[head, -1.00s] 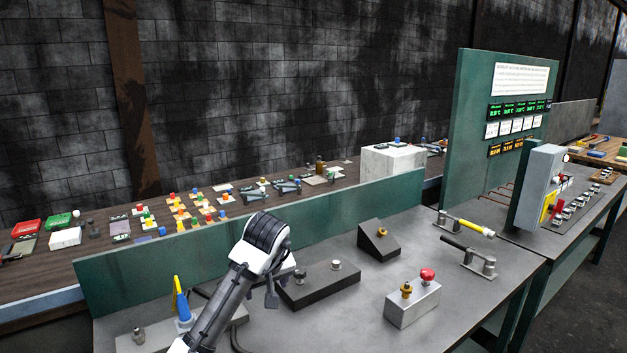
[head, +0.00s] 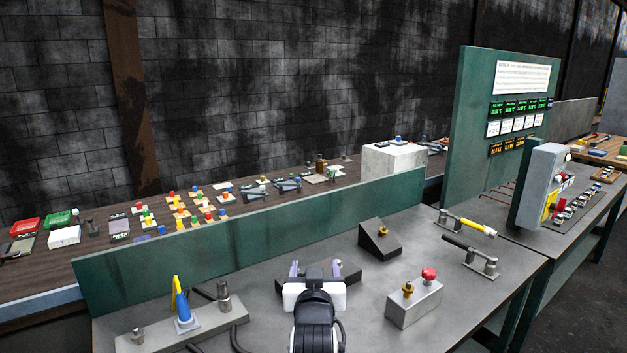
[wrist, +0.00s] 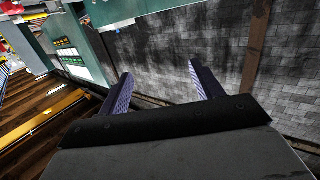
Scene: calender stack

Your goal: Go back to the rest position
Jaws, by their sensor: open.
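My gripper (head: 315,270) is low in the middle of the head view, above the grey bench (head: 250,305), with its two fingers apart and pointing away from the camera. In the wrist view my gripper (wrist: 160,85) shows both fingers spread with nothing between them. Beyond the fingers are the block wall (wrist: 225,50) and the green panel (wrist: 110,45). My gripper covers most of a dark block with knobs on the bench.
A block with a red knob (head: 428,274) and a dark wedge box (head: 380,240) stand right of my gripper. A blue and yellow lever (head: 182,305) is at left. A low green partition (head: 220,240) runs behind. A yellow-handled lever (head: 470,226) is farther right.

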